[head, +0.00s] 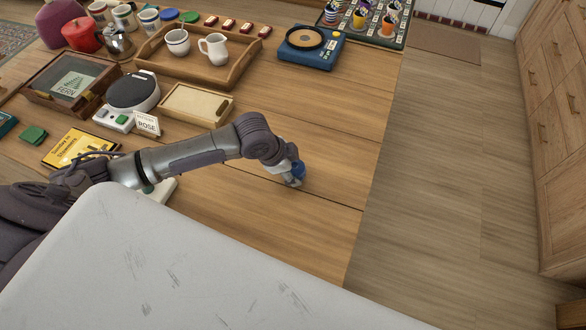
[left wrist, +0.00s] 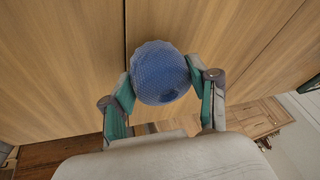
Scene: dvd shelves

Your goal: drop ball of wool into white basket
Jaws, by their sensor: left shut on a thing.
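The blue ball of wool (left wrist: 160,73) sits between the two fingers of my left gripper (left wrist: 164,85) in the left wrist view, with both fingertips pressed against its sides. In the head view, my left gripper (head: 293,178) is over the right part of the wooden table, and a bit of the blue ball (head: 298,169) shows at its fingers. The height of the ball above the table is hard to tell. I see no white basket in either view. My right gripper is not in view.
A shallow beige tray (head: 228,104), a round dark-topped device (head: 133,91) and a yellow book (head: 76,148) lie left of the gripper. Farther back are a wooden tray (head: 240,66) with white jugs and a blue record player (head: 311,46). The table around the gripper is clear.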

